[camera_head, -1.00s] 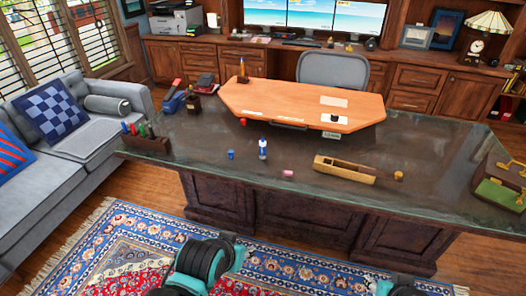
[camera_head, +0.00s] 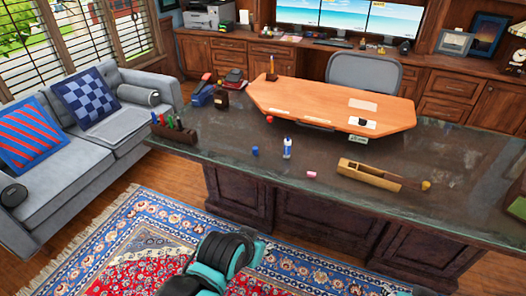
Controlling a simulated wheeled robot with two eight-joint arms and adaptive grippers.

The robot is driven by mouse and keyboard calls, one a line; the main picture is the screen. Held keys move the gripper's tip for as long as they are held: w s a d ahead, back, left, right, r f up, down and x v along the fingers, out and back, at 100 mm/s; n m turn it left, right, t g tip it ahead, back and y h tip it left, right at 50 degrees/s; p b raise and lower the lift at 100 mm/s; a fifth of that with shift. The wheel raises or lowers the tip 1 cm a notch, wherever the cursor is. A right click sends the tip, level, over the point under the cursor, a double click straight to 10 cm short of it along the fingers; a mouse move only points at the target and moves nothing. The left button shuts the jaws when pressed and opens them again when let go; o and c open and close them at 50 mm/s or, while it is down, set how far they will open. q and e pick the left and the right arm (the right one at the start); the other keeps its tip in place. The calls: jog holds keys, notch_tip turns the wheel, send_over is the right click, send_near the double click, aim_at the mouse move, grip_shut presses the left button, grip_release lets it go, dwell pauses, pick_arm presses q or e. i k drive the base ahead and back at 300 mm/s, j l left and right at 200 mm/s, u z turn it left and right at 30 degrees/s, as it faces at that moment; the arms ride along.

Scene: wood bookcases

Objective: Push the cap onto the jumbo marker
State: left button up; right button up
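The jumbo marker (camera_head: 287,148) stands upright on the dark stone desk top, near its front edge. It has a white body with a blue section and looks small from here. A small blue piece that looks like the cap (camera_head: 255,150) sits apart from it, a short way to its left on the same desk top. Neither gripper shows in the head view. Only black and teal links of my own arm are visible at the bottom, over the rug and away from the desk.
A pink block (camera_head: 311,175) and a wooden plane-like tool (camera_head: 369,175) lie right of the marker. A pen holder (camera_head: 174,129) stands at the desk's left end. A raised orange wooden board (camera_head: 325,101) is behind.

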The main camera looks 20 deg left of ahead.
aim_at(288, 142)
jog(key=i+j, duration=0.75)
jog(key=j, duration=0.3)
jog(key=i+j, duration=0.8)
jog(key=j, duration=0.25)
